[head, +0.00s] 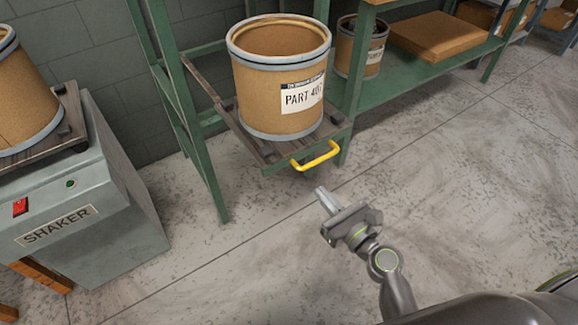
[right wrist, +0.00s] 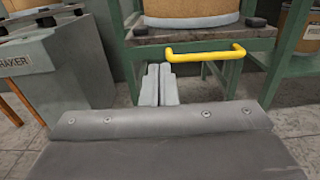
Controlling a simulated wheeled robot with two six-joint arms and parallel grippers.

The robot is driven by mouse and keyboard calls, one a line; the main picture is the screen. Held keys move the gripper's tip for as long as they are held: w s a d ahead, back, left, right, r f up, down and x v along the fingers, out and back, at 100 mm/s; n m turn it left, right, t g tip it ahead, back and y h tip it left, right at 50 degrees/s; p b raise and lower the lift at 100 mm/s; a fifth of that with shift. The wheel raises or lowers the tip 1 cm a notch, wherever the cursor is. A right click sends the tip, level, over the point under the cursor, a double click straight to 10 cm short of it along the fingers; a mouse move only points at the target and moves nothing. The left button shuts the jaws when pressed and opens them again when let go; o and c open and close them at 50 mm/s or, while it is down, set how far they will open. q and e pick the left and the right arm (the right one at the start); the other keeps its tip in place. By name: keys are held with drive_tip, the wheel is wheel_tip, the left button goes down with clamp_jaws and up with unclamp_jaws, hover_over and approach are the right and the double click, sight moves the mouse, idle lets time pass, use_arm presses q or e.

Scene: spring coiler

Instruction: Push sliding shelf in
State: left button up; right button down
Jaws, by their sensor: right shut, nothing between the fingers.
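The sliding shelf (head: 262,148) is a wooden platform in a green frame, sticking out from the green rack. It has a yellow handle (head: 316,156) on its front edge and bears a large open drum labelled PART (head: 262,92). In the right wrist view the yellow handle (right wrist: 205,52) is just beyond and right of my fingers. My right gripper (head: 321,193) is shut and empty, below and in front of the handle, apart from it in the head view. In the right wrist view its fingers (right wrist: 158,84) lie side by side. My left gripper is not in view.
A grey shaker machine (head: 110,215) with another drum (head: 25,95) stands at the left. A smaller drum (head: 343,50) and a flat cardboard box (head: 445,38) sit on the rack's fixed shelf at the right. The concrete floor in front is clear.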

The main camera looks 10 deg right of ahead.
sight(286, 155)
drive_tip(key=x, duration=1.1)
drive_tip(key=shift+w+a+f, duration=0.1)
drive_tip(key=shift+w, duration=0.25)
drive_tip(key=shift+w+a, duration=0.1)
drive_tip(key=shift+w, duration=0.3)
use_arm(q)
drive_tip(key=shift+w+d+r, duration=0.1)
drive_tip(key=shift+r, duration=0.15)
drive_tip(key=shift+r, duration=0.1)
use_arm(e)
drive_tip(key=shift+w, duration=0.1)
